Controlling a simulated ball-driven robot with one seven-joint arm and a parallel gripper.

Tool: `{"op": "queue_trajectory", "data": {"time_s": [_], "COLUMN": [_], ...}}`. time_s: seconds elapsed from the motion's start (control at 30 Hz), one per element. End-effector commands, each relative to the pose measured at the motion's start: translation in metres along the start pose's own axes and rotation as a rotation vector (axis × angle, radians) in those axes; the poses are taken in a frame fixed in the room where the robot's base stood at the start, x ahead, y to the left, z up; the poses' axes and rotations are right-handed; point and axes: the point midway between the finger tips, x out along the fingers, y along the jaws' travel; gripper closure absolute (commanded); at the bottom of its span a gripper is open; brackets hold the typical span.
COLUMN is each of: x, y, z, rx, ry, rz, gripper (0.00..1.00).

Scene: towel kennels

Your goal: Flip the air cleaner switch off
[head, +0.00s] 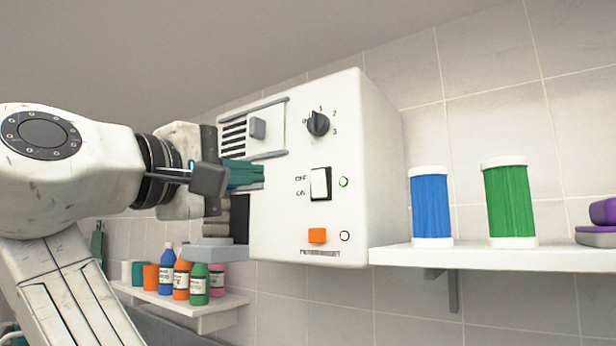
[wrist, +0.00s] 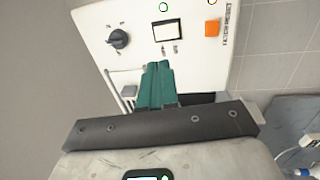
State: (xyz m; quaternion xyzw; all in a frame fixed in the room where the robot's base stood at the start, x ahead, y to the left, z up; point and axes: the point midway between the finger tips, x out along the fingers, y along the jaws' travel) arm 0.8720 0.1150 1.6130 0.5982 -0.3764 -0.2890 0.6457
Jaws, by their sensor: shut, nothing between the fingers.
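The air cleaner (head: 375,150) is a white box on the tiled wall. Its white rocker switch (head: 320,184) sits mid-panel, with OFF marked above ON on its left; it also shows in the wrist view (wrist: 166,30). I cannot tell which way the rocker is tilted. A small light (head: 344,182) beside it has a green ring. My gripper (head: 262,173) is shut and empty, its teal fingers pressed together, left of the switch in the head view. In the wrist view the fingertips (wrist: 158,66) point toward the panel below the switch, apart from it.
The panel also has a dark dial (head: 318,123), a grey knob (head: 257,128) by a vent, and an orange button (head: 317,236). A shelf (head: 490,257) at right holds blue (head: 431,205) and green (head: 509,202) canisters. Several bottles stand on a lower shelf (head: 215,310).

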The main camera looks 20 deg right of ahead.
Motion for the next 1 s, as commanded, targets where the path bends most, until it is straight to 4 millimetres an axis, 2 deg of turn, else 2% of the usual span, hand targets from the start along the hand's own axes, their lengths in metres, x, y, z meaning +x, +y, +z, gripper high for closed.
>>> {"op": "queue_trajectory", "data": {"time_s": [0.17,0.27,0.7,0.83,1.0], "x": [0.007,0.02,0.104,0.123,0.137], "y": [0.001,0.001,0.002,0.002,0.0], "z": [0.0,0.0,0.001,0.001,0.0], "rx": [0.0,0.0,-0.001,0.0,0.0], "ry": [0.0,-0.003,-0.003,-0.001,-0.001], "rz": [-0.001,-0.002,-0.002,-0.002,-0.002], "gripper": [1.0,1.0,1.0,1.0,1.0]}}
